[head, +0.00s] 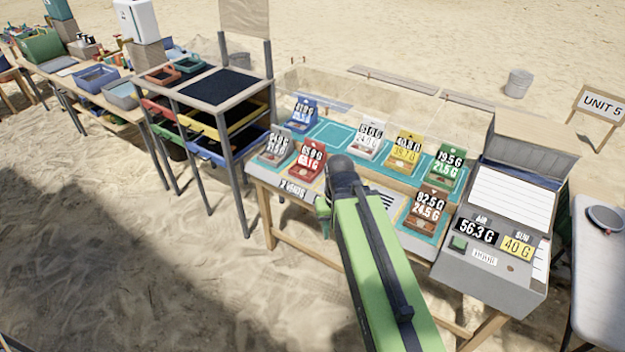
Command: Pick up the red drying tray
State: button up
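A small red tray (307,163) with a black-and-white weight card reading about 65.8 G stands at the front left of the drying station, on a teal surface (325,134). Similar trays stand around it: blue (301,117), grey-white (275,148), white (368,138), yellow (404,152), green (446,167) and brown (427,211). My green arm rises from the bottom, and its dark joint is just right of the red tray in the picture. A short green part of my arm hangs left of that joint. My gripper's fingers are not visible. No tray is seen held.
A grey console (493,252) reading 56.3 G and 40 G is at the station's right. A clear cover (390,95) runs along the back. A rack with coloured drawers (232,118) stands left. Open sand lies in front. A pale table (600,275) is at far right.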

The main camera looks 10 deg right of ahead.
aim_at(311, 159)
jog(key=u, duration=0.3)
jog(key=i, duration=0.9)
jog(key=u, duration=0.65)
jog(key=i, duration=1.2)
jog(key=u, duration=0.05)
